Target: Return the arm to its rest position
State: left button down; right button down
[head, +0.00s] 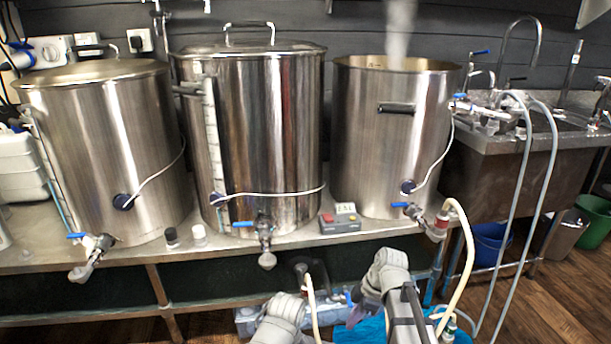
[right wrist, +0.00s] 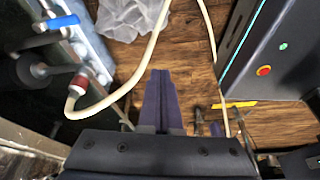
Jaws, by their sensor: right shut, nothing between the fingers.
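My right gripper (right wrist: 160,78) shows in the right wrist view with its two purple fingers together and nothing between them. It points down over the wooden floor. In the head view the purple fingers of my right gripper (head: 363,312) show low at the bottom, below the bench front, partly hidden by my own grey arm links. My left gripper is not seen in either view.
Several steel kettles stand on the steel bench (head: 370,232). A controller box (head: 340,219) sits between two of them. A cream hose (right wrist: 140,75) loops close beside the right gripper. A clear plastic bag (right wrist: 127,18) lies on the floor (right wrist: 190,60). A sink (head: 560,125) stands at right.

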jog(key=s+a+m+h+p, duration=0.2)
jog(key=s+a+m+h, duration=0.35)
jog(key=s+m, duration=0.75)
notch_tip(320, 180, up, 39)
jog(key=a+p, duration=0.1)
jog(key=p, duration=3.7)
jog(key=shift+s, duration=0.3)
jog(key=shift+f+y, duration=0.15)
jog(key=shift+y, duration=0.1)
